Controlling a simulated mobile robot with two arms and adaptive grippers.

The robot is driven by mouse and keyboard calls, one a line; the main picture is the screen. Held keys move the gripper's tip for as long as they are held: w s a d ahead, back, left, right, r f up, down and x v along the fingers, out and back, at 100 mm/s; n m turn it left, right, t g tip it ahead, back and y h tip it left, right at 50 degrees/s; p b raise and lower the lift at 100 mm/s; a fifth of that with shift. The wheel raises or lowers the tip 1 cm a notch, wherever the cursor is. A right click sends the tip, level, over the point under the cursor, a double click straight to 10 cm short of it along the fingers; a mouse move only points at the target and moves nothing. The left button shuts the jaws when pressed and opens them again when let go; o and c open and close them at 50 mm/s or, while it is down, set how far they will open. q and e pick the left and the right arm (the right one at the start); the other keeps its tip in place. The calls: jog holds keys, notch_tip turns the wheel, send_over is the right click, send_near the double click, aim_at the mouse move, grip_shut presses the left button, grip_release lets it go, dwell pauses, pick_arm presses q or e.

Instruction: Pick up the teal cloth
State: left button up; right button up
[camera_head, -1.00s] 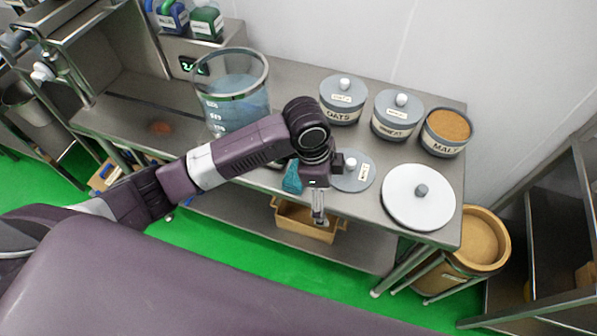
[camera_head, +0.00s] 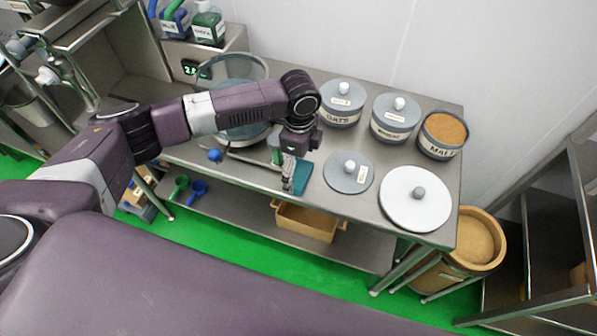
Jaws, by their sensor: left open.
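The teal cloth (camera_head: 302,178) lies on the steel table near its front edge, left of a grey lid. My left gripper (camera_head: 288,186) is open and points down at the cloth's left side, covering part of it in this view. I cannot tell whether the fingers touch the cloth. My right gripper is not in view.
A glass vessel of liquid (camera_head: 235,72) stands behind my left arm. A grey lid (camera_head: 342,183) and a white lid (camera_head: 416,214) lie to the right. Canisters of oats (camera_head: 341,107), wheat (camera_head: 394,122) and malt (camera_head: 442,149) stand behind them. A brown crate (camera_head: 306,223) is below.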

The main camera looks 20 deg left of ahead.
aim_at(299, 173)
pick_arm(q)
jog(key=shift+f, duration=1)
jog(key=c, duration=1.1)
jog(key=shift+r, duration=0.15)
notch_tip(299, 173, up, 20)
jog(key=b, duration=0.3)
jog(key=shift+b, duration=0.35)
